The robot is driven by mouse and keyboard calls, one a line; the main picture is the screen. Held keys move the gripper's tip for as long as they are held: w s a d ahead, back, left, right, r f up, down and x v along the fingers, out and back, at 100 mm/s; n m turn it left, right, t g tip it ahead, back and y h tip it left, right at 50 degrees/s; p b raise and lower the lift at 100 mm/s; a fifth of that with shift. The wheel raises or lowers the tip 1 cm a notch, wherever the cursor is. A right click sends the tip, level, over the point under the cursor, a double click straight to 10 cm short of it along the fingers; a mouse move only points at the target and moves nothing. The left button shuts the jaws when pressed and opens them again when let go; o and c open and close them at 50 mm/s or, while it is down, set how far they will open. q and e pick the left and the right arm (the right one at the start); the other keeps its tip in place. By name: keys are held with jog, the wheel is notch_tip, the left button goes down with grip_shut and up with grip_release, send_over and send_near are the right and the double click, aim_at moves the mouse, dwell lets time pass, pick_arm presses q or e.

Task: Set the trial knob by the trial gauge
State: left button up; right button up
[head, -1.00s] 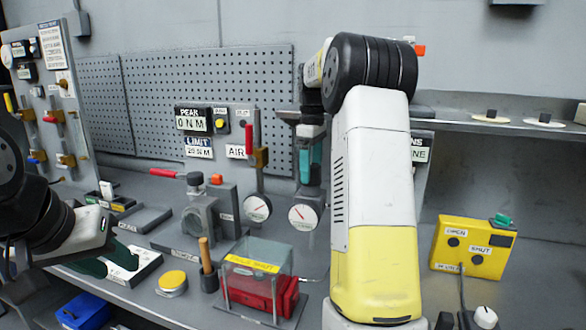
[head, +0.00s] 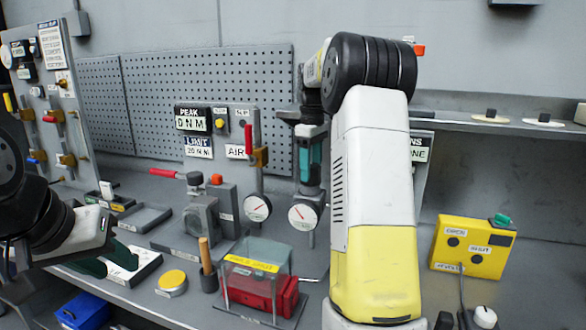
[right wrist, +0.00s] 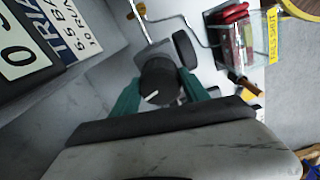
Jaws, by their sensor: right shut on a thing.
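A dark round knob (right wrist: 158,78) with a white pointer mark sits between the teal fingers of my right gripper (right wrist: 160,92) in the right wrist view. The gripper is shut on it. In the head view my right gripper (head: 309,165) is right of the air panel, and the knob is hidden. A round white gauge (head: 303,216) with a red needle is just below that gripper. A second similar gauge (head: 258,207) is to its left. I cannot read which is the trial gauge. My left gripper (head: 92,267) is low at the left; its jaw opening is unclear.
A clear-covered red box (head: 257,292) and a wooden-handled tool (head: 206,262) stand at the bench front. A yellow button box (head: 473,247) is at the right. Part of a large lettered sign (right wrist: 40,35) is close in the right wrist view. My right arm blocks the bench middle.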

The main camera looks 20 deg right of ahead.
jog(key=m, duration=1)
jog(key=shift+m, duration=2.2)
jog(key=o, duration=1.4)
jog(key=shift+c, duration=0.2)
